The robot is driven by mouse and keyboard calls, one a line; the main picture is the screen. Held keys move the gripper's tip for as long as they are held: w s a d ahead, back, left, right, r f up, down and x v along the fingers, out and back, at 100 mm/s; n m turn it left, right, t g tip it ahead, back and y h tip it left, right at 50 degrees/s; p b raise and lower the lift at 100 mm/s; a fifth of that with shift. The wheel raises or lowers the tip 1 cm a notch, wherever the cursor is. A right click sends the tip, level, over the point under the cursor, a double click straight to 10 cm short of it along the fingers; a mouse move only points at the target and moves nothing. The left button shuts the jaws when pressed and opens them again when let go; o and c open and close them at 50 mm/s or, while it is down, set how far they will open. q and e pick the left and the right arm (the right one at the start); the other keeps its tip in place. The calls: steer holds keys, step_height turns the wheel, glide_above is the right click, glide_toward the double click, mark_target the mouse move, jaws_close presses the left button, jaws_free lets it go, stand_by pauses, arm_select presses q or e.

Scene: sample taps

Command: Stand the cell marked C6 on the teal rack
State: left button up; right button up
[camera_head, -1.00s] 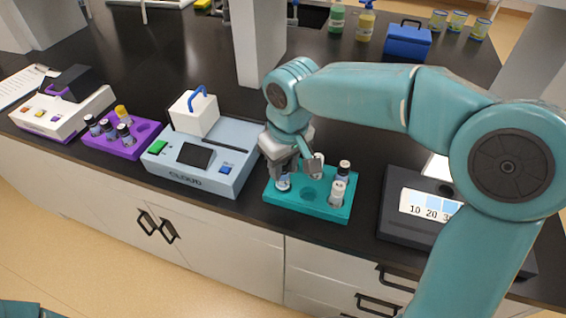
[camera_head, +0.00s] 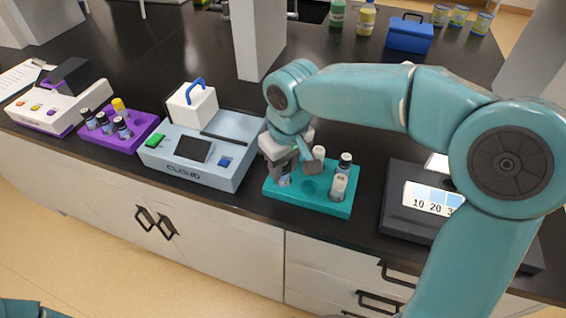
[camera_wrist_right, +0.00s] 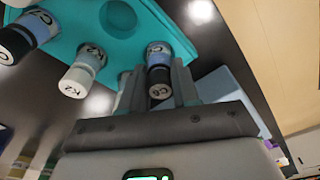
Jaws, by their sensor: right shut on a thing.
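The cell marked C6 (camera_wrist_right: 159,70), with a black cap and a pale blue and white label, is between the fingers of my right gripper (camera_head: 296,168). The gripper is shut on it, cap toward the wrist camera. In the head view the cell (camera_head: 285,180) is at the front left of the teal rack (camera_head: 300,203), upright, its lower end at the rack. I cannot tell whether it is fully seated. An empty hole (camera_head: 311,187) lies beside it. A K2 cell (camera_wrist_right: 83,72) and other cells stand in the rack. My left gripper is out of view.
Left of the rack is a pale blue device (camera_head: 215,178) with a white, blue-handled block (camera_head: 191,108). A purple rack (camera_head: 125,144) holds several cells. A dark device (camera_head: 400,222) with a 10 20 scale is on the right. The bench's front edge is close.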

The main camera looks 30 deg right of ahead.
steer(key=o, duration=1.6)
steer(key=shift+c, duration=0.2)
steer(key=shift+r, duration=0.1)
steer(key=shift+s+r+p, duration=0.2)
steer(key=shift+r+p, duration=1.3)
steer(key=shift+r, duration=0.25)
steer(key=shift+s+r+p, duration=0.15)
steer(key=shift+r+p, duration=1.3)
steer(key=shift+r, duration=0.3)
steer(key=shift+f, duration=0.1)
steer(key=shift+s, duration=0.1)
